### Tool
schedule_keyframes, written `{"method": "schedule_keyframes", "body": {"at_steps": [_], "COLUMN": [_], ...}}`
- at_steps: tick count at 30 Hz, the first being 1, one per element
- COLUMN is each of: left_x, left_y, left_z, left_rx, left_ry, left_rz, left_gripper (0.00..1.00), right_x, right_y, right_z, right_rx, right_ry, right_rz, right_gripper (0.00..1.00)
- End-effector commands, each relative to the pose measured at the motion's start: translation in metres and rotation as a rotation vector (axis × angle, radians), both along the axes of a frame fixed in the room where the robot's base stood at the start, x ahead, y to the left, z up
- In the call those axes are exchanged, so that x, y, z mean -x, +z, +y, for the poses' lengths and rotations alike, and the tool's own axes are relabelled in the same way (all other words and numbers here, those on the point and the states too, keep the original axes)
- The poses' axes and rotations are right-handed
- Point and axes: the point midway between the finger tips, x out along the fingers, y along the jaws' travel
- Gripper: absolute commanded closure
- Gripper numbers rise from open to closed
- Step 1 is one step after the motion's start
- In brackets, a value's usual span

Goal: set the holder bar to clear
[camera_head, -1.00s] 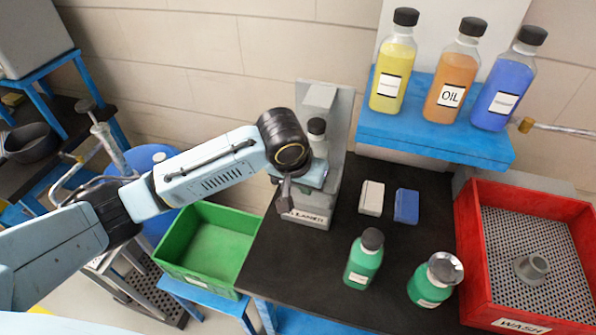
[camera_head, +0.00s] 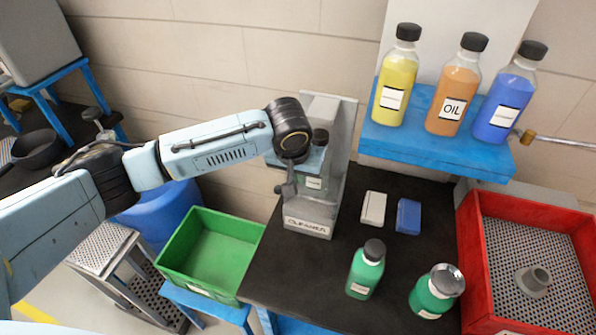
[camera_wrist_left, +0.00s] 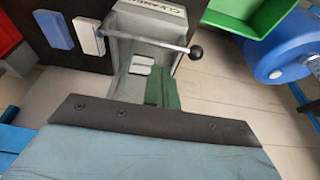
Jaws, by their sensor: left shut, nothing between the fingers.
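The grey holder labelled CLEANER (camera_head: 308,226) stands at the left part of the black bench. The holder bar (camera_wrist_left: 150,41) is a thin metal rod with a black ball knob (camera_wrist_left: 196,52), lying across the holder's front in the left wrist view. The knob also shows in the head view (camera_head: 288,190). My left gripper (camera_head: 298,164) is shut and empty, close to the holder; its fingertips are mostly hidden. I cannot tell whether it touches the bar. My right gripper is not in view.
A green crate (camera_head: 180,277) stands left of the bench. White and blue blocks (camera_head: 373,208) and two green bottles (camera_head: 366,268) are on the bench. A red tray (camera_head: 468,262) is at the right. A blue shelf (camera_head: 430,146) holds three bottles.

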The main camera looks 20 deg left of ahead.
Motion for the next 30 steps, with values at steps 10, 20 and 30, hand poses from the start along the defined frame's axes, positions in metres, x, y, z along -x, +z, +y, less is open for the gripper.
{"method": "schedule_keyframes", "body": {"at_steps": [10,20,30], "left_x": [-0.016,-0.019,-0.024], "left_y": [-0.053,-0.061,-0.061], "left_z": [-0.001,-0.001,-0.007], "left_rx": [0.0,0.0,0.002], "left_ry": [-0.001,-0.002,0.008], "left_rz": [0.002,0.0,-0.001], "left_gripper": [1.0,1.0,1.0], "right_x": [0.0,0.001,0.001], "right_y": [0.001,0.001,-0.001], "right_z": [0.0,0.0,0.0], "right_rx": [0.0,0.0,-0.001], "right_ry": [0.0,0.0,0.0], "right_rz": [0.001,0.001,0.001], "right_gripper": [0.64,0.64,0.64]}}
